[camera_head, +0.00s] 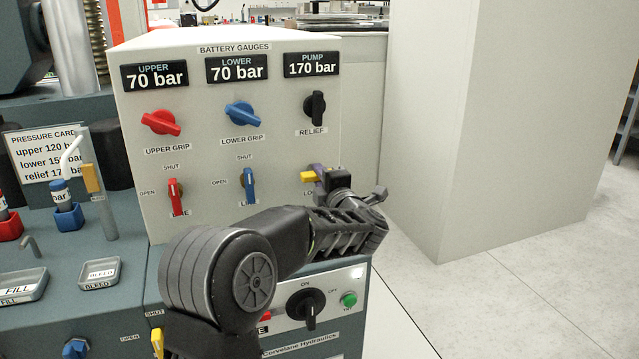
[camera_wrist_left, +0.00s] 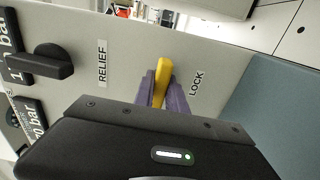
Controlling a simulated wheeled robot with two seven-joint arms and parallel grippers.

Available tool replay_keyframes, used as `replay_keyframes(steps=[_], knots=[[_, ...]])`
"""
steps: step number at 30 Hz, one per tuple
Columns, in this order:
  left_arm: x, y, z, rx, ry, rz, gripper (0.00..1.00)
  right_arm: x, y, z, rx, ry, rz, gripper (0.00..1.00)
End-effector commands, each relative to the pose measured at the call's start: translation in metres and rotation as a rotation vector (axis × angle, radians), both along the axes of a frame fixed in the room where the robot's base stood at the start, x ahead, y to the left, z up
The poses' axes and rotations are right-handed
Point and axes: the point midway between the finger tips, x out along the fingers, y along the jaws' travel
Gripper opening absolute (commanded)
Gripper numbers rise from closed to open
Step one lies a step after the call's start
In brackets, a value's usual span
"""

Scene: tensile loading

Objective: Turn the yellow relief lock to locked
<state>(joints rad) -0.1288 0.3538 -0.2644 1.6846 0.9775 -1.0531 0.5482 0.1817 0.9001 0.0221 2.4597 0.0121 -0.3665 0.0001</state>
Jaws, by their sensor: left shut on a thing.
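The yellow relief lock (camera_head: 308,176) is a small lever on the pale panel, below the black RELIEF knob (camera_head: 315,107). In the head view its yellow end points left, and my left gripper (camera_head: 319,174) covers the rest and part of the LOCK label. In the left wrist view the yellow lever (camera_wrist_left: 162,75) sits between the two purple fingers of my left gripper (camera_wrist_left: 160,92), which is shut on it. The LOCK label (camera_wrist_left: 196,84) shows beside the fingers. My right gripper is in neither view.
Red (camera_head: 161,122) and blue (camera_head: 242,115) grip knobs and red (camera_head: 174,193) and blue (camera_head: 249,185) line levers stand left of the lock. A black ON/OFF knob (camera_head: 307,308) is below my forearm. A large pale cabinet (camera_head: 490,120) stands right; floor beside it is clear.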

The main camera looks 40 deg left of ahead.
Motion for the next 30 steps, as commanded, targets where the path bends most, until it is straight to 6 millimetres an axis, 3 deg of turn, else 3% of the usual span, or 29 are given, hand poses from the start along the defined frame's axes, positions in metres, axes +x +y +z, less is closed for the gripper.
replay_keyframes(steps=[15, 16, 21, 24, 30], knots=[[0.0003, -0.0008, -0.0012, -0.020, -0.024, -0.001, 0.00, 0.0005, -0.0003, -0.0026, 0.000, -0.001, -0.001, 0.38], [0.0003, -0.0008, -0.0012, -0.020, -0.024, -0.001, 0.17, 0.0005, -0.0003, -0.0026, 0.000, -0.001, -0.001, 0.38], [0.0002, -0.0006, -0.0009, -0.019, -0.023, -0.001, 0.31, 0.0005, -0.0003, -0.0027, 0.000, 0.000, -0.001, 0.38], [0.0002, -0.0004, -0.0006, -0.019, -0.023, -0.001, 0.38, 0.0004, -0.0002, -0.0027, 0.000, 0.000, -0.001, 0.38], [0.0000, -0.0003, -0.0002, -0.017, -0.023, 0.000, 0.38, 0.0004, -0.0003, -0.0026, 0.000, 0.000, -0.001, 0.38]])
